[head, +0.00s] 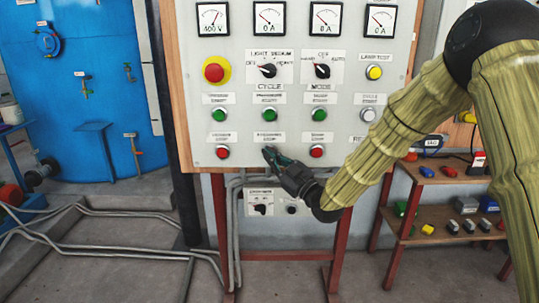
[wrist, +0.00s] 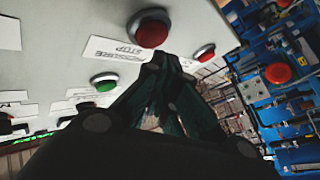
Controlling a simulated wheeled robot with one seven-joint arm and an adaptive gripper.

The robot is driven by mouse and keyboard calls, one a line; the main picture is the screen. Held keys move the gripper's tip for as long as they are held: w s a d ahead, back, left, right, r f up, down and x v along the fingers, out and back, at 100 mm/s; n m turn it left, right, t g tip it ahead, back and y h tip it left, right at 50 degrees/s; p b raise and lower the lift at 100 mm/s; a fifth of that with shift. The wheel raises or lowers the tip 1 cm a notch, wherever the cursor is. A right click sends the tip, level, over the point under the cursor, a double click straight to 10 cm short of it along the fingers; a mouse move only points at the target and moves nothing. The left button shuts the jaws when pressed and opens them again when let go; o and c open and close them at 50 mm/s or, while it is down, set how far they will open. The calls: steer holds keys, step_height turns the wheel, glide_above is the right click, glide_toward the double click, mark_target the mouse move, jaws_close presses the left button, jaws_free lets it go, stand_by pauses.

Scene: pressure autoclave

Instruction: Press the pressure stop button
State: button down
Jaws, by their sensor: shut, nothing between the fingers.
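The grey control panel (head: 290,90) stands upright in front of me. In the wrist view, a red button (wrist: 152,30) sits beside a label (wrist: 118,50) reading "PRESSURE STOP". In the head view, the matching spot in the middle of the bottom row is covered by my gripper (head: 270,152). My gripper also shows in the wrist view (wrist: 165,58), shut and empty, its fingertips just by the red button's edge. I cannot tell whether they touch it.
Other red buttons sit left (head: 223,152) and right (head: 317,152) in the same row. Green buttons, such as the middle one (head: 269,114), are above. A red emergency knob (head: 214,72) is at upper left. A shelf (head: 440,212) with small parts stands at right.

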steer(key=s, duration=0.5)
steer(key=shift+b, duration=0.3)
steer(key=shift+f, duration=0.15)
stand_by(0.6)
steer(key=s+d+f+m+g+h+p, duration=0.25)
steer(key=s+f, duration=0.25)
steer(key=f, duration=0.6)
steer(key=s+d+f+m+g+h+p, duration=0.1)
steer(key=s+d+f+m+h, duration=0.25)
steer(key=f, duration=0.65)
steer(key=s+d+f+m+g+h+p, duration=0.25)
steer(key=s+d+f, duration=0.2)
steer(key=f, duration=0.65)
steer(key=s+d+f+m+g+h+p, duration=0.1)
steer(key=s+d+f+m+g+h, duration=0.1)
steer(key=s+f, duration=0.45)
steer(key=s+d+f+m+g+h, duration=0.1)
steer(key=s+d+f+g+h, duration=0.15)
steer(key=s, duration=0.65)
steer(key=s+d+f+m+g+p, duration=0.1)
steer(key=s+d+f+g, duration=0.1)
steer(key=s, duration=0.8)
steer(key=s+d+f+m+g+h+p, duration=0.1)
steer(key=s+d, duration=0.4)
steer(key=s, duration=0.6)
steer(key=shift+f+m+g+h+p, duration=0.35)
steer(key=shift+f+m+g, duration=0.3)
steer(key=shift+g, duration=0.4)
